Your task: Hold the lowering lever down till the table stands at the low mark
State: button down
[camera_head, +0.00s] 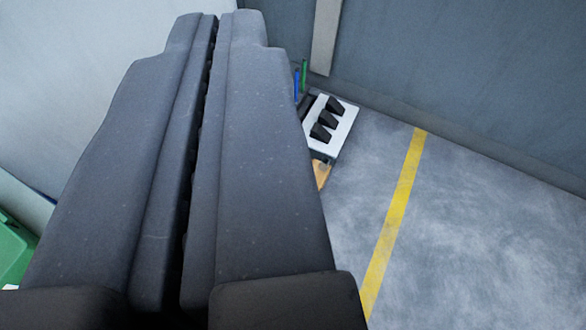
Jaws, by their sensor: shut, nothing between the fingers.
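My gripper (216,20) fills the left and middle of the head camera view, its two dark fingers closed together with nothing between them. A white panel with several black levers (322,124) shows just right of the fingers, partly hidden behind them. My fingertips reach past the panel in the picture; I cannot tell whether they touch anything. Which lever is the lowering lever cannot be told. The table and the low mark are not to be seen.
A yellow floor line (395,215) runs over the grey floor, which is clear at right. A grey wall (460,75) stands behind. A green object (15,248) shows at the left edge. Thin blue and green rods (304,74) stand by the panel.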

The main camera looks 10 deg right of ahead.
jog(key=shift+a, duration=0.2)
jog(key=shift+r, duration=0.1)
jog(key=w+d+f+m+g+p, duration=0.1)
jog(key=w+f+m+g+p, duration=0.6)
jog(key=w+m+p, duration=0.4)
notch_tip(320, 180, down, 10)
jog(key=s+m+g+p, duration=0.1)
jog(key=m+g+p, duration=0.7)
jog(key=m+p, duration=0.5)
jog(key=shift+s+a+r+m+p, duration=0.2)
jog(key=shift+a+m+p, duration=0.1)
jog(key=shift+a+p, duration=0.1)
jog(key=shift+f, duration=0.1)
notch_tip(320, 180, down, 14)
jog(key=shift+d+r+b, duration=0.1)
jog(key=shift+b, duration=0.3)
